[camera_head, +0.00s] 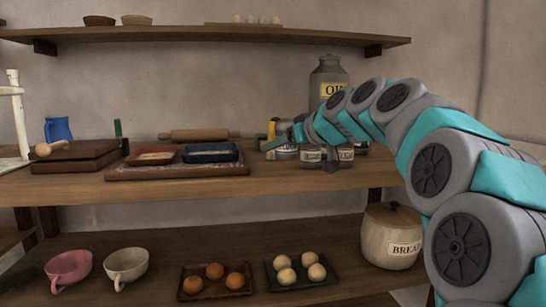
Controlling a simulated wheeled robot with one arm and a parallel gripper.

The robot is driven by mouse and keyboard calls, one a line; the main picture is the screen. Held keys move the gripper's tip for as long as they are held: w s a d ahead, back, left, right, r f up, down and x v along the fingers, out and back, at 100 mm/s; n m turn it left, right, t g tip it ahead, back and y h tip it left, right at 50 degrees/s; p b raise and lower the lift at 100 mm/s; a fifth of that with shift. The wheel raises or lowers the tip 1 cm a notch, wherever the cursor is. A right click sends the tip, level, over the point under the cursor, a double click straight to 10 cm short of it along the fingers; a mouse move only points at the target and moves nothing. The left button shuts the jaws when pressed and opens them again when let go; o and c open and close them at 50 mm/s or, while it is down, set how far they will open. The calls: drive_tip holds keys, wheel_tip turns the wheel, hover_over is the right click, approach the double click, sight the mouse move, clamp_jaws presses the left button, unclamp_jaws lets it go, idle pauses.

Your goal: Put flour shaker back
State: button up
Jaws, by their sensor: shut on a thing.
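My gripper (300,148) is over the right part of the wooden counter, in front of a cluster of containers. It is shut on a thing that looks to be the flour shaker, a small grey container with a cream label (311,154). The fingers and wrist cover much of it, and the label is too small to read. I cannot tell whether its base touches the counter. A similar labelled grey container (346,154) stands just to its right.
A tall grey oil can (328,80) stands behind my wrist. A yellow item (271,130) and a rolling pin (200,134) are to the left. A board with red (152,156) and blue trays (210,153) lies further left. The lower shelf holds cups, food trays and a bread crock (391,236).

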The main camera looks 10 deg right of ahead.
hover_over(272, 167)
drive_tip(key=shift+w+d+f, duration=0.15)
drive_tip(key=shift+w+f, duration=0.15)
drive_tip(key=shift+f, duration=1.75)
drive_tip(key=shift+f, duration=0.1)
drive_tip(key=shift+f, duration=0.15)
drive_tip(key=o, duration=1.2)
drive_tip(key=shift+r, duration=0.2)
drive_tip(key=shift+s+r, duration=0.15)
drive_tip(key=v, duration=1.1)
drive_tip(key=shift+d, duration=0.1)
drive_tip(key=shift+s+d, duration=0.1)
drive_tip(key=shift+s, duration=0.2)
